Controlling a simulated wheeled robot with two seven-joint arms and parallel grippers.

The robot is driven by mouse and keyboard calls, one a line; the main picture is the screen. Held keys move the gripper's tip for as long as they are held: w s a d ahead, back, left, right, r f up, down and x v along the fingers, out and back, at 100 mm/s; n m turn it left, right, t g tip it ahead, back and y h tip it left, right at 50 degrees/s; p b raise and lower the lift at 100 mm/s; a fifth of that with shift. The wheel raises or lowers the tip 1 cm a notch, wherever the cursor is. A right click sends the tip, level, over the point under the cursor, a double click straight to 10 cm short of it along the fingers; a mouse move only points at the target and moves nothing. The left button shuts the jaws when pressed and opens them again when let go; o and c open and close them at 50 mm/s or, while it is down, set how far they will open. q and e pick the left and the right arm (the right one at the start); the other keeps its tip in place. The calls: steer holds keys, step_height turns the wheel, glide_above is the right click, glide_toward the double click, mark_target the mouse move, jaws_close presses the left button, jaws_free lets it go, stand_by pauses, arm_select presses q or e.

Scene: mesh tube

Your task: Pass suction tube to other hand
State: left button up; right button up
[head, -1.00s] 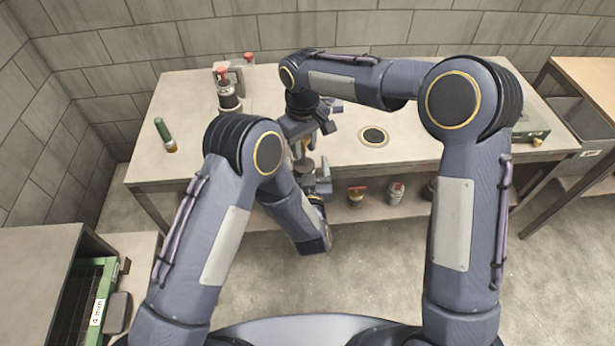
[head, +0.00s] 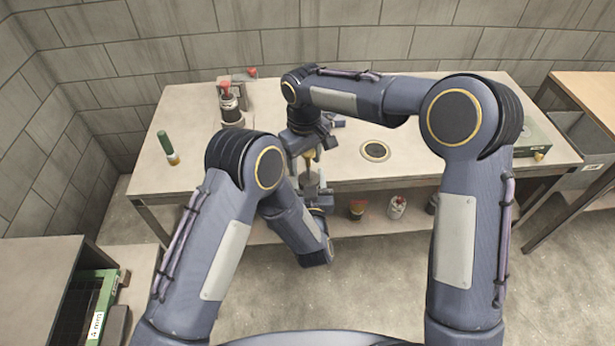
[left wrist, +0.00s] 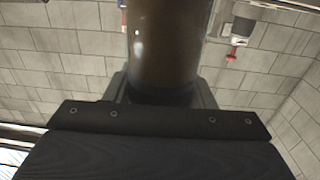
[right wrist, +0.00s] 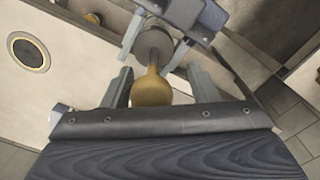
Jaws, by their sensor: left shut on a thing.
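The suction tube (head: 310,164) is upright between my two grippers in front of the table, partly hidden by them. My left gripper (head: 319,194) is shut on it low down. In the left wrist view the tube (left wrist: 166,45) is a thick, dark brownish cylinder rising from between the fingers. In the right wrist view the tube's tan, bulb-shaped end (right wrist: 150,92) lies between the two fingers of my right gripper (right wrist: 158,80). These fingers are apart, with a gap on each side of the bulb. My right gripper (head: 309,142) is above the left one in the head view.
The pale table (head: 425,150) carries a black jar with a red top (head: 231,106), a green-handled tool (head: 166,147) and a dark round inset (head: 375,150). Cans (head: 397,208) stand on the lower shelf. A green case (head: 535,140) lies at the table's right end.

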step_height(320, 180, up, 11)
steer(key=shift+f, duration=0.15)
steer(key=shift+r, duration=0.4)
steer(key=shift+d+r, duration=0.25)
steer(key=shift+r, duration=0.05)
steer(key=s+d+r+m+t+y, duration=0.2)
steer(key=s+d+r+m+y, duration=0.15)
steer(key=s+d, duration=1.1)
steer(key=s+d+f+m+t, duration=0.1)
steer(key=s+f+m, duration=0.1)
steer(key=s, duration=0.5)
steer(key=s+d+f+m+t, duration=0.2)
steer(key=s+f+m, duration=0.1)
steer(key=s+f, duration=0.2)
steer(key=shift+s+f+t, duration=0.3)
steer(key=shift+s, duration=1.1)
